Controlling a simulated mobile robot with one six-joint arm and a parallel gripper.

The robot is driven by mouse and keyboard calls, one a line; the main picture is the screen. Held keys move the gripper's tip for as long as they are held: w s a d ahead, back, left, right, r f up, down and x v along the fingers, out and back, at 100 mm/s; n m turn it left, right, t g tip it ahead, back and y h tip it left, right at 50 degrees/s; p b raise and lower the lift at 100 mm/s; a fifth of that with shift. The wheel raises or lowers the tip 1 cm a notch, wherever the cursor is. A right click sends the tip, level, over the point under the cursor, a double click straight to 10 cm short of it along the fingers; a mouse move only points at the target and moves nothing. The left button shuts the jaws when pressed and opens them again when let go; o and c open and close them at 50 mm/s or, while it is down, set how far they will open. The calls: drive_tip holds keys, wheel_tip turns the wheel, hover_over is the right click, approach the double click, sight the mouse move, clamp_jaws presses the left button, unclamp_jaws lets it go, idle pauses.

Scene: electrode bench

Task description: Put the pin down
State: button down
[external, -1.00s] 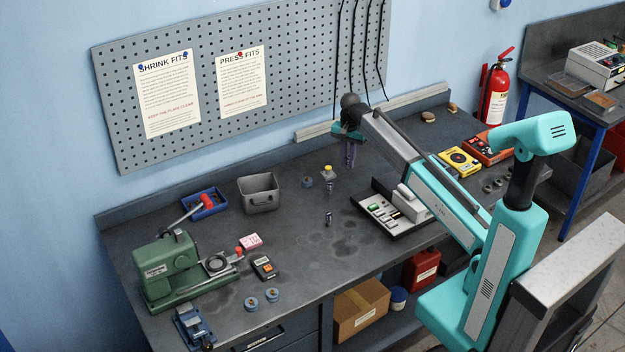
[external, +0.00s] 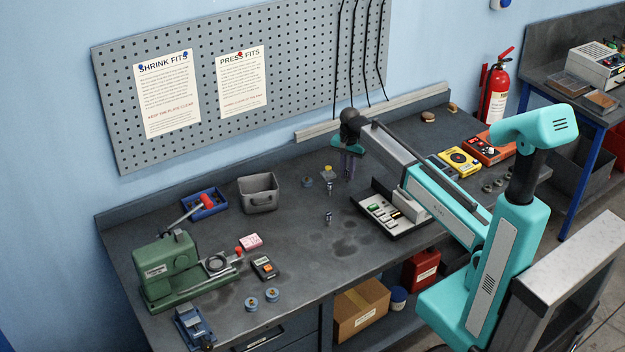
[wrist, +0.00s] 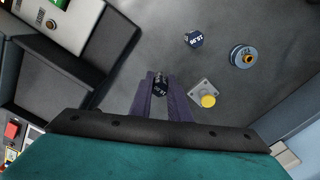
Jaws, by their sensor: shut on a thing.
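My gripper (wrist: 160,100) is shut on a dark pin (wrist: 160,84) with a white printed label, held between the purple fingertips. In the external view my gripper (external: 348,174) points down over the rear middle of the bench; the held pin is too small to make out there. Another labelled pin (wrist: 193,39) stands on the bench beyond the fingertips. It also shows in the external view (external: 328,188), left of my gripper. A further small pin (external: 328,217) stands nearer the front. I cannot tell whether the held pin touches the bench.
A plate with a yellow knob (wrist: 207,98) is close right of the fingers in the wrist view. A blue-grey ring (wrist: 243,56) lies beyond it. A control box (external: 385,215) stands right of the pins. A grey bin (external: 259,194) is farther left. Bare bench surrounds the pins.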

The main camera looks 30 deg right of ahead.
drive_tip(key=shift+f+p, duration=0.35)
drive_tip(key=shift+f, duration=1.05)
drive_tip(key=shift+f, duration=0.1)
drive_tip(key=c, duration=1.7)
unclamp_jaws()
drive_tip(key=shift+o, duration=0.2)
drive_tip(key=shift+r+b, duration=1.4)
drive_tip(key=shift+r, duration=4.75)
